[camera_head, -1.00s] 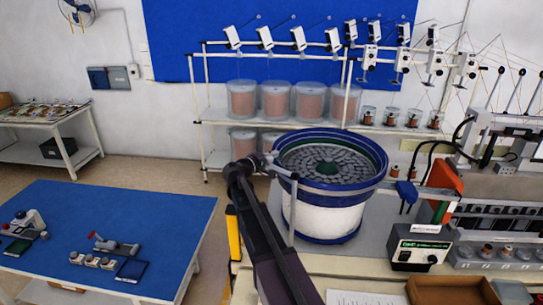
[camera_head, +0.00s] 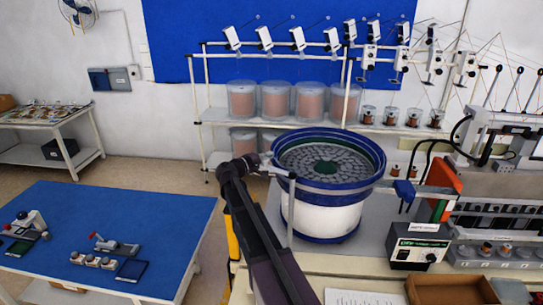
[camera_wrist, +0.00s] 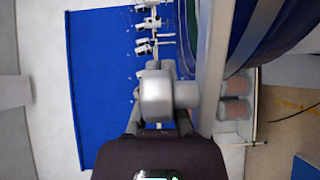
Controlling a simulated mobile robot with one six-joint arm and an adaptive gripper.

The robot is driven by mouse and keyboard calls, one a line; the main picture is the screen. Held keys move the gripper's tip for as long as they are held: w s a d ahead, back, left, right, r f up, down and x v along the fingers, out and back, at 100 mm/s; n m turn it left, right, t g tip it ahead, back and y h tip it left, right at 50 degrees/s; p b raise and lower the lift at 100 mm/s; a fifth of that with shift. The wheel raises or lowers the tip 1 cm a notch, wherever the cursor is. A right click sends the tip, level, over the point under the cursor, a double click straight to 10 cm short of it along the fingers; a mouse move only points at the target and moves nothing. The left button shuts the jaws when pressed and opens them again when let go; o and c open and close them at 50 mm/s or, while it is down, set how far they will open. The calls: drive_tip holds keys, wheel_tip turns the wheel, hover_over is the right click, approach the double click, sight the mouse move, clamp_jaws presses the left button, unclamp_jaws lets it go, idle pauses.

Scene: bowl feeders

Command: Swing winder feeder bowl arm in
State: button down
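The winder feeder bowl (camera_head: 325,218) is a white drum with blue rims, full of grey parts, in the head view. A grey bowl arm (camera_head: 291,205) shows at its left side as a thin upright post with a short bar running left at rim height. My gripper (camera_head: 262,163) is at the left end of that bar, left of the bowl. In the wrist view, a grey knob-like part (camera_wrist: 157,92) of the bowl arm lies between the dark fingers of my gripper (camera_wrist: 158,118). The part hides the fingertips, so their closure does not show.
A control box (camera_head: 417,247) and an orange-brown tray (camera_head: 450,290) are right of the bowl. A blue-topped table (camera_head: 100,220) stands at the left. A shelf rack (camera_head: 215,118) with copper spools is behind. Open floor lies between table and rack.

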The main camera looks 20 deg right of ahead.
drive_tip(key=w+v, duration=0.1)
drive_tip(key=v, duration=0.9)
drive_tip(key=shift+a, duration=0.65)
drive_tip(key=shift+w+d, duration=0.1)
